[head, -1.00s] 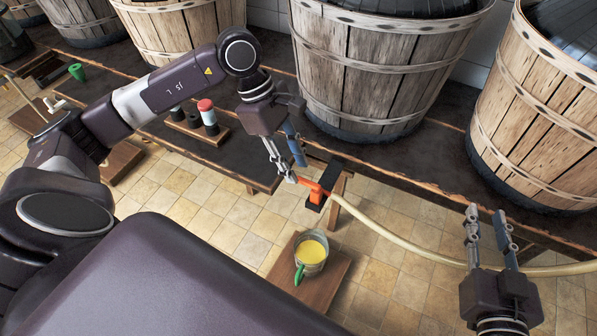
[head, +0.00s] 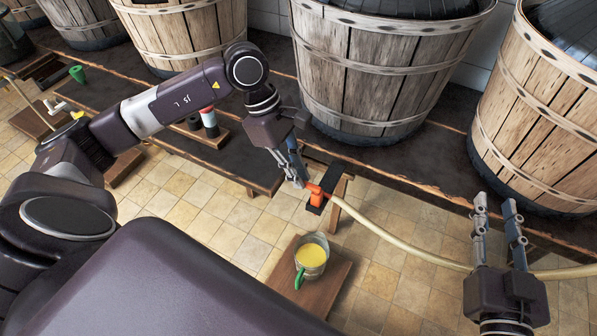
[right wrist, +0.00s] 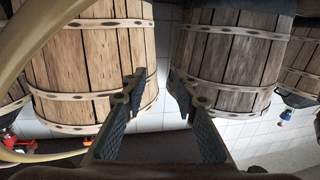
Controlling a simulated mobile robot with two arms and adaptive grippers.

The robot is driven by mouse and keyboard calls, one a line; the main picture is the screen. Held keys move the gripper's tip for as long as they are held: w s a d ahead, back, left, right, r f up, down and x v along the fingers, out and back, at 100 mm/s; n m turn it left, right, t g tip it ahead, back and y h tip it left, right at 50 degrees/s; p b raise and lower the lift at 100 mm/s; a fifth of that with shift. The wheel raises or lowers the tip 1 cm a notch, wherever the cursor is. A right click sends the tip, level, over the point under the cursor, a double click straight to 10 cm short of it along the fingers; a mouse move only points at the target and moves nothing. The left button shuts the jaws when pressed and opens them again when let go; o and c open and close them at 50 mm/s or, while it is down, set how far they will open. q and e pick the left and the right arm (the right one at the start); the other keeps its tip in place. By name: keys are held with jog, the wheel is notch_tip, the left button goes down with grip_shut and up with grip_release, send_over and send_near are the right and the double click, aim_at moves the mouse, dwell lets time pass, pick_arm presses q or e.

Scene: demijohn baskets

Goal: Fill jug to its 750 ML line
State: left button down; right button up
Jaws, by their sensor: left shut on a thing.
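The jug (head: 313,241) is a clear vessel with a green handle (head: 299,278), standing upright with yellow liquid (head: 311,255) in it. Its marks are too small to read, and no stream into it shows. A pale hose (head: 385,239) runs from an orange clamp (head: 316,196) on a black holder above and behind the jug. My left gripper (head: 302,185) is shut on the orange clamp's lever, which its fingers partly hide. My right gripper (head: 497,206) is open and empty near the hose at right; its parted fingers also show in the right wrist view (right wrist: 160,98).
The jug stands on a low wooden stand (head: 327,279) on the tiled floor. Large wooden tubs (head: 385,85) line the dark bench (head: 415,165) behind. A rack with a red-topped bottle (head: 209,119) stands behind my left arm. Tiles right of the stand are clear.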

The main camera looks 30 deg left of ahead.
pick_arm(q)
jog(key=shift+s+n, duration=0.1)
jog(key=shift+n, duration=0.2)
jog(key=n, duration=0.1)
jog(key=s+n+t+b, duration=0.1)
jog(key=n, duration=0.2)
jog(key=shift+s+d+t+b, duration=0.2)
jog(key=shift+s+t+b, duration=0.05)
jog(key=shift+t+b, duration=0.15)
pick_arm(e)
notch_tip(320, 180, up, 9)
jog(key=s+t+y, duration=0.1)
jog(key=t, duration=0.3)
jog(key=shift+s+a+f+y, duration=0.15)
jog(key=shift+a+f+y, duration=0.05)
jog(key=shift+a+y, duration=0.2)
pick_arm(q)
jog(key=c, duration=2)
grip_release()
jog(key=shift+r, duration=0.1)
jog(key=shift+y, duration=0.3)
jog(key=v, duration=1.2)
